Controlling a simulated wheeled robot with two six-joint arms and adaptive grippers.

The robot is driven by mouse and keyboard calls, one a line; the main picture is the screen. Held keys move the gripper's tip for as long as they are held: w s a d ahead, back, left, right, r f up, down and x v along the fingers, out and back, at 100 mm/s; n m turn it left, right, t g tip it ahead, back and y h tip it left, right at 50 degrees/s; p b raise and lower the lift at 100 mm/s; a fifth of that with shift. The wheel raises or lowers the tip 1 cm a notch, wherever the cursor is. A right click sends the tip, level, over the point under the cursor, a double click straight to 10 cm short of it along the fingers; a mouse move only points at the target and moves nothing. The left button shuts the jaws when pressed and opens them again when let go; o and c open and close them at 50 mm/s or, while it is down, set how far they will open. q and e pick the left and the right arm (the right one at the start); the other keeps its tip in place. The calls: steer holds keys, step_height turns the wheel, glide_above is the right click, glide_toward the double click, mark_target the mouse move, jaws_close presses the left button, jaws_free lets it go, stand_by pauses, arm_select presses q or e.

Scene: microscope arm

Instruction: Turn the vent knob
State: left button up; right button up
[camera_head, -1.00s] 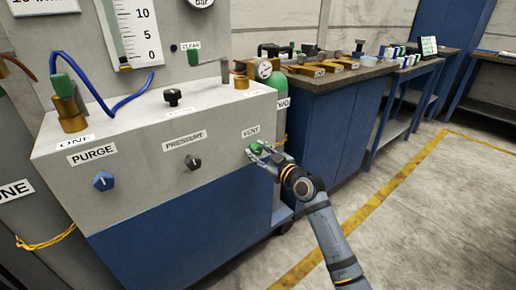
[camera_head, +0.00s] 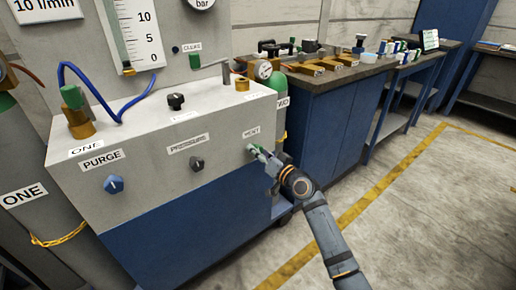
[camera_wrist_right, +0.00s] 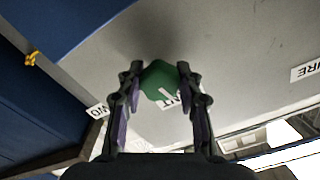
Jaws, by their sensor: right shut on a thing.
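The vent knob is green and sits on the right end of the grey panel, below the VENT label (camera_head: 251,132). My right gripper (camera_head: 256,150) is at this knob in the head view and covers most of it. In the right wrist view the green vent knob (camera_wrist_right: 160,82) lies between the two dark fingertips of my right gripper (camera_wrist_right: 159,78), which is shut on it. A white pointer line shows on the knob's face, and part of the label shows behind it. My left gripper is not in view.
The blue purge knob (camera_head: 113,184) and the dark pressure knob (camera_head: 197,163) are on the same panel, to the left. A workbench (camera_head: 330,85) with brass parts stands behind at the right. The floor (camera_head: 420,210) at the right is clear.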

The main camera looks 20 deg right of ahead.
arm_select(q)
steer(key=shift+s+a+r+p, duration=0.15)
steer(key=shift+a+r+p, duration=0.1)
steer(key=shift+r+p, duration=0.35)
arm_select(e)
steer(key=shift+r+m, duration=0.1)
steer(key=shift+m, duration=1.2)
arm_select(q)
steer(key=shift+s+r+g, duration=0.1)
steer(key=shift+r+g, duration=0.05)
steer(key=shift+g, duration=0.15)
arm_select(e)
steer(key=o, duration=1.2)
steer(key=v, duration=1.2)
